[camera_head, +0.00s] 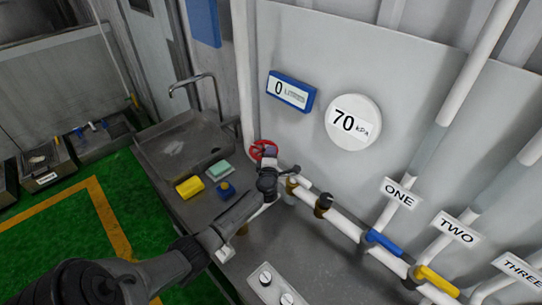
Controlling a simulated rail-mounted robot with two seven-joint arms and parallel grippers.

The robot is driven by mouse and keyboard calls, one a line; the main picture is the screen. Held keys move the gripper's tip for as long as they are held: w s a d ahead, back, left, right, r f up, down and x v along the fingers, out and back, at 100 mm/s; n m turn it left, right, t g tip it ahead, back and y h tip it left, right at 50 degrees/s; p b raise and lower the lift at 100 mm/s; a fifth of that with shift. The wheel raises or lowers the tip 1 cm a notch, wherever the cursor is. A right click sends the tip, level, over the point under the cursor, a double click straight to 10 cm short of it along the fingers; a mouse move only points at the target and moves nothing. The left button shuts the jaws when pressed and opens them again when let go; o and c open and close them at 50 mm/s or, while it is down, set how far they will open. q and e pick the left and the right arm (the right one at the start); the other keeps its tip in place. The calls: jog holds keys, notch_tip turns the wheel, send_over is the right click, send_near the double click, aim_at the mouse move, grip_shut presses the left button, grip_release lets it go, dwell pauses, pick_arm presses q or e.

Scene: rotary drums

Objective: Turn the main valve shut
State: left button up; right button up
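The main valve looks to be the red handwheel (257,152) at the left end of the white pipe, close to the wall. My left gripper (269,157) reaches up to the wheel from the lower left and covers part of it. Its fingers are small and dark here, so I cannot tell whether they are open or closed on the rim. The wheel's lower part and stem are hidden behind the gripper. My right gripper is not in view.
A gauge (353,122) reads 70 kPa and a blue display (290,91) reads 0. A blue lever (384,242) and a yellow lever (437,281) sit on the pipes at right. A yellow block (189,187) lies near the sink (165,150).

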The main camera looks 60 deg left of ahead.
pick_arm(q)
grip_shut()
